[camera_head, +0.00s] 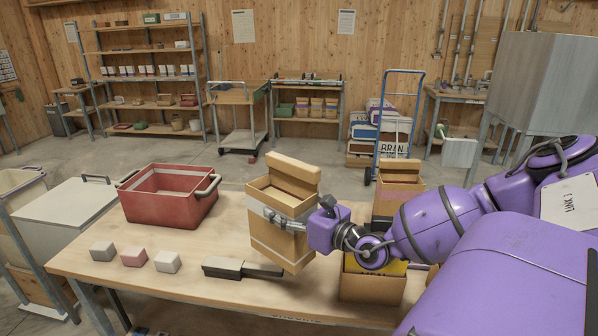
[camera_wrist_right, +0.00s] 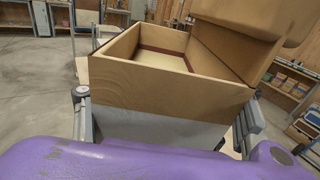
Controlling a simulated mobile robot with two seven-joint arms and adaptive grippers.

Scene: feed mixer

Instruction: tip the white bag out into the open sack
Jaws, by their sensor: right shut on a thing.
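My right gripper (camera_head: 283,221) is shut on a tan bag with a white band (camera_head: 275,240), which I take as the white bag. The bag leans slightly and its top is open, with a flap standing up at the back. In the right wrist view the bag (camera_wrist_right: 170,85) shows pale contents inside; its lower part is grey-white between the fingers (camera_wrist_right: 165,125). I cannot tell whether its base touches the table. An open tan sack with a yellow part (camera_head: 371,287) stands to the right at the table's front, partly hidden by my right arm. My left gripper is not in view.
On the wooden table (camera_head: 190,262) are a red crate (camera_head: 168,196), three small blocks (camera_head: 134,257) and a dark tool (camera_head: 243,268). Another tan box-like sack (camera_head: 398,182) stands behind my arm. A pale lidded bin (camera_head: 68,212) is at left.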

